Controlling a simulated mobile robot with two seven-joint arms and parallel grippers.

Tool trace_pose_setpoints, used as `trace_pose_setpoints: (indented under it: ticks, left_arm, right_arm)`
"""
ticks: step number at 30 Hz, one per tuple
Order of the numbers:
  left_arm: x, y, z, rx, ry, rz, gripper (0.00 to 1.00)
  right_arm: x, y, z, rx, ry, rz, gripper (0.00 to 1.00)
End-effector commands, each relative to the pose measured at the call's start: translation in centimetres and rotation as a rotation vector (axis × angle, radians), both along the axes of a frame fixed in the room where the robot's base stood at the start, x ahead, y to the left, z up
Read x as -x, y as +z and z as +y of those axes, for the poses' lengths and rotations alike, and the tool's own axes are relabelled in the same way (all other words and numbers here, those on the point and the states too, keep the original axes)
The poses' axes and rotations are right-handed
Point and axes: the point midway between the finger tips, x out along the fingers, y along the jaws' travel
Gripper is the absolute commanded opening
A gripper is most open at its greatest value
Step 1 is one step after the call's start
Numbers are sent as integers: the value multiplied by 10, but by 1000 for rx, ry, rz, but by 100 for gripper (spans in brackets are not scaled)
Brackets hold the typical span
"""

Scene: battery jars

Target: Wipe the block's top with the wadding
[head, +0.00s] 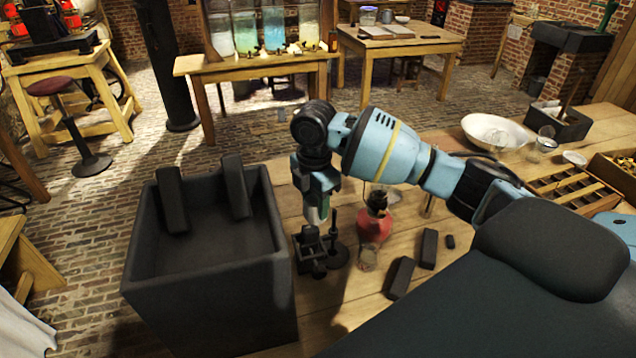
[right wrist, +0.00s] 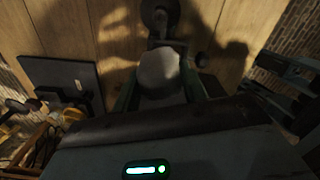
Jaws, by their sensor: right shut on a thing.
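My right gripper (head: 316,214) points down over the wooden table, to the right of the big dark crate. In the right wrist view, the wadding (right wrist: 160,72), a pale rounded lump, sits between its fingers (right wrist: 160,92). The gripper is shut on it. Below the gripper in the head view stands a small dark stand (head: 312,252) with a round base; I cannot tell whether the wadding touches it. Two dark oblong blocks (head: 400,278) (head: 428,248) lie on the table to the right. I cannot tell which block the task names. My left gripper does not show.
The open dark crate (head: 205,312) has two dark slabs (head: 172,198) (head: 236,187) at its far side. A red bottle (head: 375,224) and a small glass (head: 368,257) stand close right of the gripper. A white bowl (head: 494,132) and a divided wooden tray (head: 560,186) are farther right.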

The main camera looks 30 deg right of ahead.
Motion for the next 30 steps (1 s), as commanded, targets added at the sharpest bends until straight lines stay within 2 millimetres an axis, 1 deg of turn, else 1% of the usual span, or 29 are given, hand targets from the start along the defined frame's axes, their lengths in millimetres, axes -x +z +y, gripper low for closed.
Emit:
trace_pose_setpoints:
  ticks: [1, 5, 15, 19, 30]
  left_arm:
    - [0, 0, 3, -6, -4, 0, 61]
    - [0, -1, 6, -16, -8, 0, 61]
    - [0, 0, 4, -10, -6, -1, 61]
    - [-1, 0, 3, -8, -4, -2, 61]
    - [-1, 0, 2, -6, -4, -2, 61]
  right_arm:
    - [-1, 6, 0, 0, -1, -2, 18]
    - [-2, 17, 0, -1, -4, -2, 18]
    - [-5, 46, 0, -1, -12, -3, 18]
    - [-5, 50, 0, -1, -13, -1, 18]
    - [-5, 50, 0, -1, -13, -1, 18]
